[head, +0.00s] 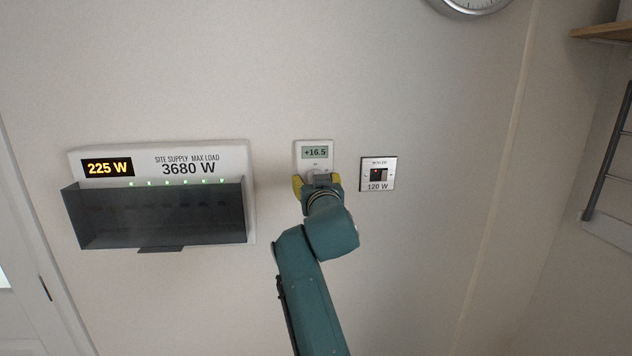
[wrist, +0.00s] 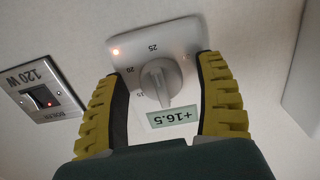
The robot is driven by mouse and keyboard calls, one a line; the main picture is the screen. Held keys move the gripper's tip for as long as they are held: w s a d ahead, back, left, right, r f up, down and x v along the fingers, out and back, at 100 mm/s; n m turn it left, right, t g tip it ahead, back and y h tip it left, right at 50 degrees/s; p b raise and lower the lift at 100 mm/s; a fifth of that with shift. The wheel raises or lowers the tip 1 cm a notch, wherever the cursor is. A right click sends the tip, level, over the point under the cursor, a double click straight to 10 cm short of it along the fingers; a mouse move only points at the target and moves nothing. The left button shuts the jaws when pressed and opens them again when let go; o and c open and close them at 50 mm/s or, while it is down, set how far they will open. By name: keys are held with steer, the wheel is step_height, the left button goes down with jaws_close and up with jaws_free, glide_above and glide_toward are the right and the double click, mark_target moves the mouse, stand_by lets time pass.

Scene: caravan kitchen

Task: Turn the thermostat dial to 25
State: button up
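The thermostat (head: 315,150) is a small white wall unit with a display (head: 315,153) reading +16.5. In the wrist view, the thermostat (wrist: 185,45) appears upside down, with a round grey dial (wrist: 160,82) and printed marks including 20 and 25. An orange light glows at its corner. My gripper (head: 317,180) is at the lower part of the thermostat, hiding most of the dial in the head view. In the wrist view, its yellow-and-black fingers (wrist: 165,85) stand apart on either side of the dial, with gaps to it.
A boiler switch (head: 378,173) marked 120 W is on the wall just right of the thermostat. A site supply panel (head: 160,158) showing 225 W and 3680 W, with a dark cover, is to the left. A clock (head: 468,6) hangs above right. The wall below is clear.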

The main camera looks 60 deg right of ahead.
steer(key=shift+r, duration=0.2)
steer(key=shift+s+a, duration=0.1)
steer(key=shift+a, duration=0.05)
steer(key=v, duration=1.1)
steer(key=shift+s+a, duration=0.2)
steer(key=shift+a, duration=0.1)
